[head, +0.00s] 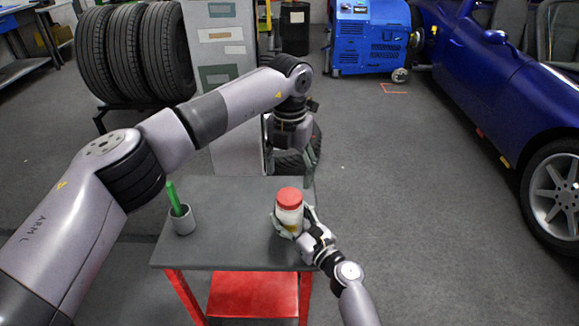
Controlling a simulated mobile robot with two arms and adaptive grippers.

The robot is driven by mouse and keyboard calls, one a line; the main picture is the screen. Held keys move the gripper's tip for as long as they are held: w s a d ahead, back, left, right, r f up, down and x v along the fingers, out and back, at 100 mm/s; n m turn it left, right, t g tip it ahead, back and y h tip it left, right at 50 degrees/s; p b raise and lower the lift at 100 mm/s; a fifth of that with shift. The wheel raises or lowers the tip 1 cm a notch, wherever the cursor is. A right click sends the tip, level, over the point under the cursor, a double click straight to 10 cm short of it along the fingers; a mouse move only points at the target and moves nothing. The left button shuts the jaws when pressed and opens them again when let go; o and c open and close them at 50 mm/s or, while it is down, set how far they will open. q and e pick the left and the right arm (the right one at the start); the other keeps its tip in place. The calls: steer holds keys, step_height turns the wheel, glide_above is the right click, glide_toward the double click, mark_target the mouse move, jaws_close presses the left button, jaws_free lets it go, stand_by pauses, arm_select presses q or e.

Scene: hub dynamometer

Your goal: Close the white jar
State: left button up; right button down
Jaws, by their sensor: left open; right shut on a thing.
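The white jar (290,216) stands upright at the right part of the small table. A red lid (289,197) sits on top of it; I cannot tell how tight it is. My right gripper (292,230) is shut around the jar's lower body, coming from the lower right. My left gripper (291,168) is open and empty, pointing down above and behind the lid, apart from it. Its fingers are partly hard to make out against the background.
The dark table top (225,245) has red legs and a red lower shelf. A grey cup (182,222) with a green stick-like object (174,197) stands at its left. Tyres (135,50), a blue machine (368,35) and a blue car (500,70) stand beyond. Floor between is clear.

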mark_target(289, 196)
arm_select(q)
step_height(289, 196, down, 7)
steer(key=shift+f, duration=0.1)
stand_by(0.3)
steer(key=shift+c, duration=0.5)
steer(key=c, duration=1.1)
steer(key=shift+c, duration=0.2)
steer(key=o, duration=1.4)
steer(key=shift+c, duration=0.2)
